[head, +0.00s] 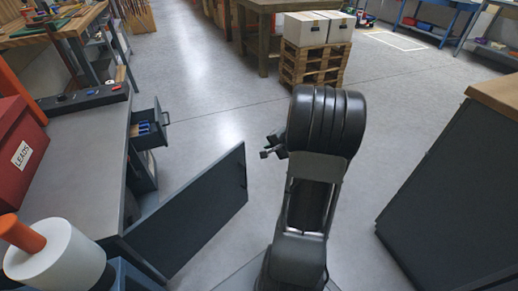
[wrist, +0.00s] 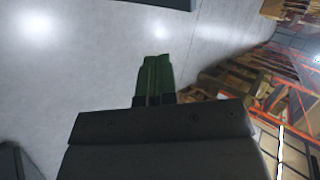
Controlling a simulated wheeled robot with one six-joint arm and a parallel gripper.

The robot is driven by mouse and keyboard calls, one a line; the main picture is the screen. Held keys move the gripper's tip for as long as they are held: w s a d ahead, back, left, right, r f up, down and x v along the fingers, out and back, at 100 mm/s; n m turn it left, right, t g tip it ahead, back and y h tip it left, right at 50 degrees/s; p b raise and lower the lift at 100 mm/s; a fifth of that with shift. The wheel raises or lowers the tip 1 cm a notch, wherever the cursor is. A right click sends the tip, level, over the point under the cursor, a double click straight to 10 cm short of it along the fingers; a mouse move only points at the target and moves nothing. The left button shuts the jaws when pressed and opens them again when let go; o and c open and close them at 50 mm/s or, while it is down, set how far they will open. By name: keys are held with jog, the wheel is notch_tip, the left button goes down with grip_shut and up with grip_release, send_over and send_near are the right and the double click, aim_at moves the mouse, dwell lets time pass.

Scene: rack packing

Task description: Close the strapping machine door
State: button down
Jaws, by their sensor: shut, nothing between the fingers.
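The strapping machine door (head: 190,218) is a dark flat panel in the head view. It stands swung out from the grey-topped machine (head: 85,160) at the left, with its free edge out over the floor. A small dark handle or latch shows near that edge. My gripper (head: 266,153) is partly hidden behind my arm, just right of the door's free edge in the picture, with a gap between them. In the wrist view its green fingers (wrist: 153,80) are together and empty. The door cannot be made out surely in the wrist view.
A small drawer (head: 149,130) with blue items stands open beyond the door. A red box (head: 18,145) and a white roll (head: 55,258) are at the left. A dark cabinet (head: 460,190) is at the right. Boxes on pallets (head: 314,66) stand behind. Floor between is clear.

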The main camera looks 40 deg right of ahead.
aim_at(244, 147)
jog(key=b+x, duration=0.1)
jog(key=x, duration=0.2)
jog(key=r+b+x, duration=0.1)
jog(key=x, duration=0.3)
jog(key=w+b+x, duration=0.1)
jog(key=x, duration=0.3)
jog(key=shift+w+a, duration=0.25)
jog(key=shift+w+a+r, duration=0.1)
jog(key=shift+w, duration=0.4)
jog(key=shift+w, duration=0.1)
